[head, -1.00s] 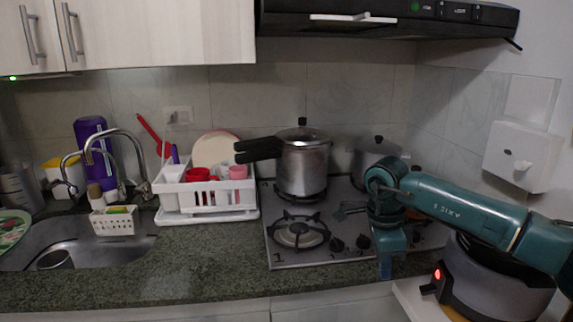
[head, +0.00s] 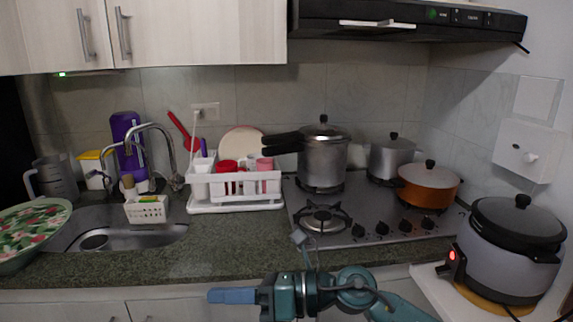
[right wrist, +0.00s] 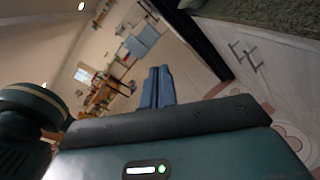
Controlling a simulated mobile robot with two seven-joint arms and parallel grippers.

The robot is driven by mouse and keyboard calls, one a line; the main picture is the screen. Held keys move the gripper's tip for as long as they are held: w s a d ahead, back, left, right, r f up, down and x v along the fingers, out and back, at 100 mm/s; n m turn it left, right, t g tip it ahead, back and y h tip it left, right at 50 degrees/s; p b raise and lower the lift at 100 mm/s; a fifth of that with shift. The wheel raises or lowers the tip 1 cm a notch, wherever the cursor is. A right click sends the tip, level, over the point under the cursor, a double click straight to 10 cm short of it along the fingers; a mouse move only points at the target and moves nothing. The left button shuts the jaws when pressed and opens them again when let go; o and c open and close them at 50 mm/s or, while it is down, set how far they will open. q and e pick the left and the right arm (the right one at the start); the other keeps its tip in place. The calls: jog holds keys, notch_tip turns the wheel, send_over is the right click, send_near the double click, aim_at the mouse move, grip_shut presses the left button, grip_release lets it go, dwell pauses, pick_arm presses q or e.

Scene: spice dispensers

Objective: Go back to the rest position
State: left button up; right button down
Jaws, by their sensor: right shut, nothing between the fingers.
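My right gripper (head: 212,295) is low in the head view, in front of the cabinet doors below the counter edge. Its blue fingers point to the left, and my teal arm reaches in from the lower right. The right wrist view shows the two blue fingers (right wrist: 157,88) side by side and shut, with nothing between them. My left gripper is in neither view.
The granite counter (head: 240,250) runs behind the gripper. On it are a sink (head: 150,236), a white dish rack (head: 235,206) and a stove (head: 350,238) with several pots. A rice cooker (head: 510,250) stands at right. A patterned plate (head: 35,225) is at far left.

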jog(key=w+d+r+m+t, duration=0.2)
jog(key=d+r+m+t, duration=0.15)
jog(key=m+t, duration=0.55)
jog(key=w+d+r+m+t, duration=0.2)
jog(key=d+m+t, duration=0.3)
jog(key=m, duration=0.5)
jog(key=d+f+m+t+h, duration=0.3)
jog(key=d+f+m+h, duration=0.85)
jog(key=m+h, duration=0.4)
jog(key=s+d+f+m+g+h, duration=0.2)
jog(key=s+d+f+m+g, duration=0.6)
jog(key=f, duration=0.3)
jog(key=s+d+f+m+g, duration=0.1)
jog(key=s+f+g, duration=0.2)
jog(key=s, duration=0.5)
jog(key=s+d+f+m+g, duration=0.1)
jog(key=s+f+m+g, duration=0.15)
jog(key=s, duration=0.55)
jog(key=w+a+f+n+t+y+p, duration=0.1)
jog(key=w+a+f+t+y+p, duration=0.2)
jog(key=w+a+t, duration=0.3)
jog(key=shift+w+a+f+n+t+y, duration=0.25)
jog(key=shift+a+f+n+t+y, duration=0.1)
jog(key=shift+f+n, duration=0.1)
